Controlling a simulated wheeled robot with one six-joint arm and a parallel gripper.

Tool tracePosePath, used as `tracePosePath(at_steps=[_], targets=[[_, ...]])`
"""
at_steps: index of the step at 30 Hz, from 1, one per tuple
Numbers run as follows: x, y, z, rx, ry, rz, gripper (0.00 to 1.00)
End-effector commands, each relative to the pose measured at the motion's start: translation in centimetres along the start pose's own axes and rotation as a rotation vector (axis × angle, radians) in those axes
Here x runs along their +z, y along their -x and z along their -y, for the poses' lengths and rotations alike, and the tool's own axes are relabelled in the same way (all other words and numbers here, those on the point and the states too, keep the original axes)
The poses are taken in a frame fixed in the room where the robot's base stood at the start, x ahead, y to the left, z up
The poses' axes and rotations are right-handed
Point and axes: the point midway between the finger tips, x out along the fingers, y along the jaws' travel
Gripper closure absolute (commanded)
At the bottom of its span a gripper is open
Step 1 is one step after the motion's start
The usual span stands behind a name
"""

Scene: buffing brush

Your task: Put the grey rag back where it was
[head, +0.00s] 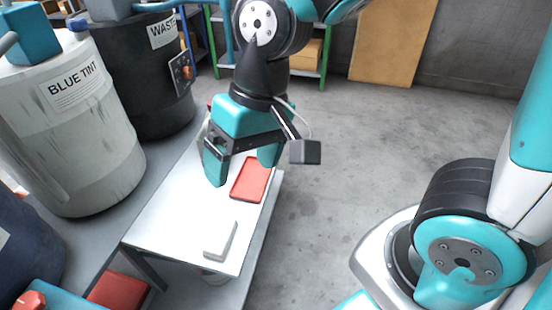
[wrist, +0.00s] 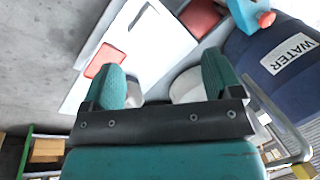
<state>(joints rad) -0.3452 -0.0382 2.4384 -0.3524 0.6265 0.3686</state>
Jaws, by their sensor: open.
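A flat pale grey piece (head: 220,239) lies on the near end of the white table (head: 175,215); it also shows in the wrist view (wrist: 138,17). It may be the grey rag, but I cannot tell for sure. A shallow red tray (head: 250,179) lies on the same table, farther back, and looks empty. My gripper (head: 242,170) is open above the table near the red tray, with its fingers spread. In the wrist view its two fingers (wrist: 163,65) are apart and nothing is seen held between them.
A white BLUE TINT drum (head: 75,130) and a black WASTE drum (head: 140,75) stand left of the table. A blue WATER drum (wrist: 275,62) shows in the wrist view. A red bin (head: 118,290) is at the lower left. The concrete floor right of the table is clear.

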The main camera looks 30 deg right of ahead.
Motion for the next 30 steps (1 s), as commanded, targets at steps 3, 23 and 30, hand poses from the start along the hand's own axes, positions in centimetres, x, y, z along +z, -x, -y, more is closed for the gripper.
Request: tracePosePath(at_steps=[3, 23, 30], targets=[[3.0, 2.4, 0.2, -0.034, 0.202, -0.025, 0.16], [6.0, 4.7, 0.8, -0.057, 0.421, -0.044, 0.16], [5.8, 9.4, 2.2, -0.057, 0.420, -0.045, 0.16]])
